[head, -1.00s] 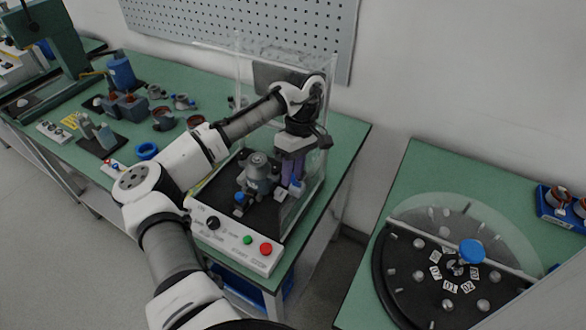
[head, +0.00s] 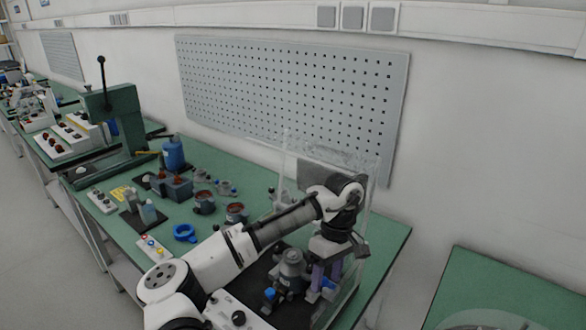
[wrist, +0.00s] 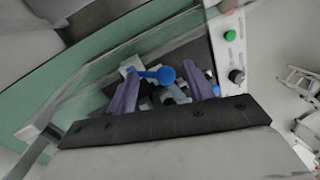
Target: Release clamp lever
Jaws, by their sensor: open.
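The test fixture holds a grey stator unit (head: 291,264) on a black base inside a clear guard. A blue clamp part (head: 328,283) shows at its right, by my gripper's fingers, and a blue knob (head: 270,294) shows at its front left. My gripper (head: 324,284) points down beside the stator's right side, with its purple fingers apart. In the wrist view, a blue lever with a round end (wrist: 166,75) lies between the open fingers of my gripper (wrist: 162,72). I see no clear contact. The fingers partly hide the clamp.
Clear guard panels (head: 365,220) stand close around my gripper. The control panel (wrist: 232,50) with a green button and black knob is at the fixture's front. A blue ring (head: 185,233) and several motor parts lie on the bench to the left.

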